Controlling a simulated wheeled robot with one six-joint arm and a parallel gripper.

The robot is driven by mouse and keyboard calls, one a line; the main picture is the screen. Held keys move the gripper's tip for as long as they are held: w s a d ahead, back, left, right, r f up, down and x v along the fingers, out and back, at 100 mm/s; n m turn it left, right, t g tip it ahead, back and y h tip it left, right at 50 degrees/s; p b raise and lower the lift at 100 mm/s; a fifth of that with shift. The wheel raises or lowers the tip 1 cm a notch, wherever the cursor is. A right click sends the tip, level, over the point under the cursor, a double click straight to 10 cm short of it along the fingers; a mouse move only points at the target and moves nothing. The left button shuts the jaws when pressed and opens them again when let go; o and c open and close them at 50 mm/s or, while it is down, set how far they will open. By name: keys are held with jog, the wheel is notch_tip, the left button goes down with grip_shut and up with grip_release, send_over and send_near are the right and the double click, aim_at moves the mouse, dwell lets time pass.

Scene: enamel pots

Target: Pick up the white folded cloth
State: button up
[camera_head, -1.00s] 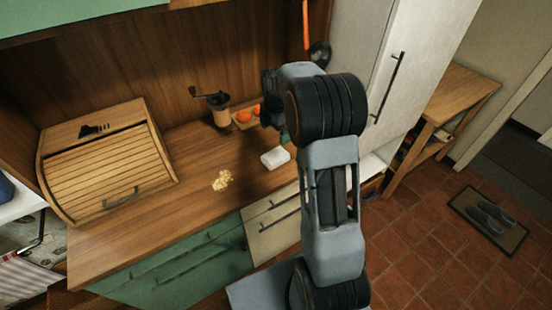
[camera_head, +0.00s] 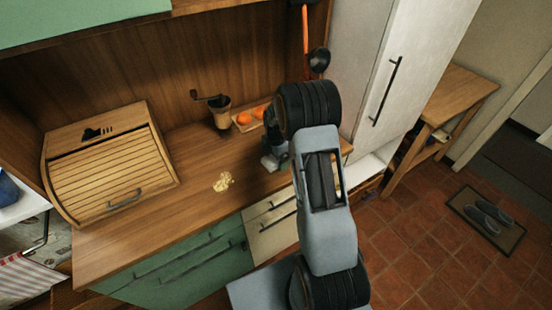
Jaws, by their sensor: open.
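My gripper (camera_head: 271,161) is low over the wooden counter (camera_head: 165,222), just left of my arm. It is open, with its fingers pointing down at the spot where the white folded cloth lay in the earlier view. The cloth is now hidden behind or under the gripper, so I cannot tell whether the fingers touch it or stand around it.
A yellowish crumbly patch (camera_head: 223,182) lies left of the gripper. A coffee grinder (camera_head: 220,114) and a small tray with oranges (camera_head: 243,119) stand behind it. A wooden bread box (camera_head: 110,165) is at the left, a tall white cabinet (camera_head: 400,70) at the right.

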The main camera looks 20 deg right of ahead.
jog(key=shift+f, duration=0.3)
jog(key=c, duration=1)
jog(key=shift+r, duration=0.1)
jog(key=shift+r, duration=0.6)
jog(key=s+a+r+b, duration=0.1)
jog(key=s+a+r, duration=0.1)
jog(key=a+r, duration=0.1)
jog(key=s+a+r+b, duration=0.1)
jog(key=s+a+r, duration=0.2)
jog(key=a+r, duration=0.1)
jog(key=s+a+r+b, duration=0.1)
jog(key=s+a+r, duration=0.2)
jog(key=a+r, duration=0.1)
jog(key=shift+s+a+r+b, duration=0.1)
jog(key=shift+s+r+b, duration=0.1)
jog(key=shift+r+b, duration=0.1)
